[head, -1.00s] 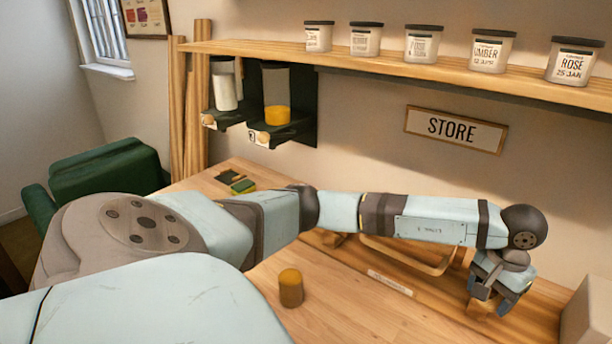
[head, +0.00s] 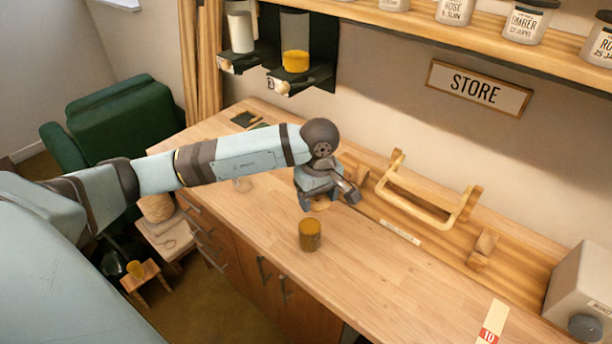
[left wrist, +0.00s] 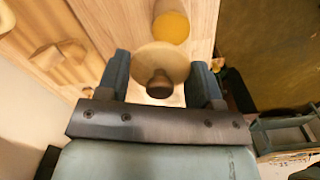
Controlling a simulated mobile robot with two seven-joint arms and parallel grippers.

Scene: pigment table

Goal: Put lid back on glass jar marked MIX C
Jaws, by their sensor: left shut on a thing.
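My left gripper (head: 322,200) is over the worktop, shut on a round wooden lid (left wrist: 165,60) with a dark knob. The knob (left wrist: 160,86) sits between the two fingers in the left wrist view. Below the gripper in the head view, a small glass jar (head: 310,236) of ochre pigment stands upright on the worktop, close to the lid but apart from it. The jar also shows just beyond the lid in the left wrist view (left wrist: 172,26). No MIX C marking is readable on it. My right gripper is not in view.
A wooden rack (head: 430,205) stands along the wall behind the gripper. A grey box (head: 585,290) is at the right end, near a strip marked 10 (head: 492,325). Dispensers (head: 296,62) hang on the wall. The worktop (head: 400,290) right of the jar is clear.

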